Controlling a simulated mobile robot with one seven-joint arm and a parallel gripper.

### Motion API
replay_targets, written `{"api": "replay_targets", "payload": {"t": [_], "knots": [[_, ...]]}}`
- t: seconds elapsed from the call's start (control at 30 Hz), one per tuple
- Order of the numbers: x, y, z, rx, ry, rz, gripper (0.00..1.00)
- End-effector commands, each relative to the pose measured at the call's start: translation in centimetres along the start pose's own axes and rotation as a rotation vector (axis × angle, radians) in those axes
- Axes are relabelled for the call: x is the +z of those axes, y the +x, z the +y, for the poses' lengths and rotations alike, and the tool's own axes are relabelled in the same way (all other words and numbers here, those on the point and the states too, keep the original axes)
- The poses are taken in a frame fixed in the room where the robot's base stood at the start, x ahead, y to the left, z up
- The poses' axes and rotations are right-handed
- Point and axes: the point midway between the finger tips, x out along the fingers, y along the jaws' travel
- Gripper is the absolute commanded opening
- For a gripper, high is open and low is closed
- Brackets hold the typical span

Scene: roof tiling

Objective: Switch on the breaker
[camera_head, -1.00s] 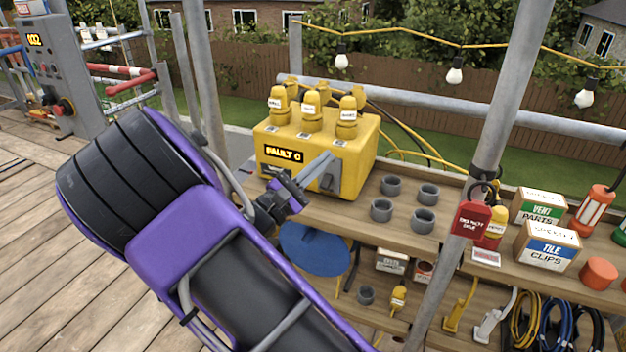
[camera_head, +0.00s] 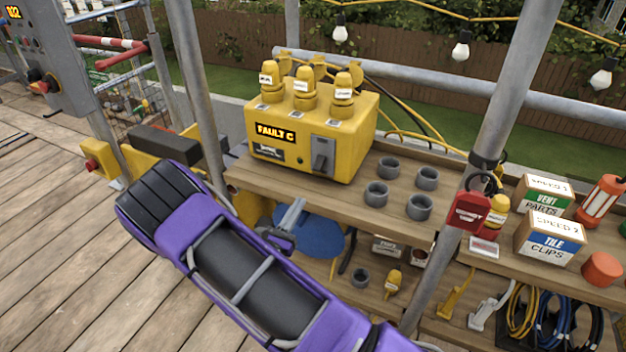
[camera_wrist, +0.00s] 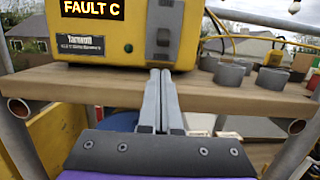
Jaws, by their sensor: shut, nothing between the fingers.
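The yellow power box (camera_head: 350,120) stands on the wooden bench, its display reading "FAULT C". The breaker is a grey plate with a lever (camera_head: 322,153) on the right of the box's front. It also shows in the wrist view (camera_wrist: 164,38), where I cannot tell for sure whether the lever is up or down. Three yellow plugs (camera_head: 303,88) stand upright on the box top, each with a white label. My gripper (camera_head: 299,203) is below and in front of the bench edge, apart from the lever. In the wrist view its fingers (camera_wrist: 161,72) are together and empty, under the breaker.
Several grey cups (camera_head: 376,194) stand right of the box on the bench (camera_head: 300,188). A scaffold pole (camera_head: 485,150) with a red padlock tag (camera_head: 468,212) rises farther right. A lower shelf holds cables and yellow parts. A blue round object (camera_head: 315,240) is behind my gripper.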

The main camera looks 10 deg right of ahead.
Motion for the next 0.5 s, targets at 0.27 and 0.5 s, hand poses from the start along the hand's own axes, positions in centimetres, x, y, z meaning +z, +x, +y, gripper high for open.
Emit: {"api": "replay_targets", "payload": {"t": [0.27, 0.5], "knots": [[0.1, 3.0, -0.1, -0.004, 0.003, -0.002, 0.00], [0.1, 7.4, -0.1, -0.004, 0.003, -0.002, 0.00]]}}
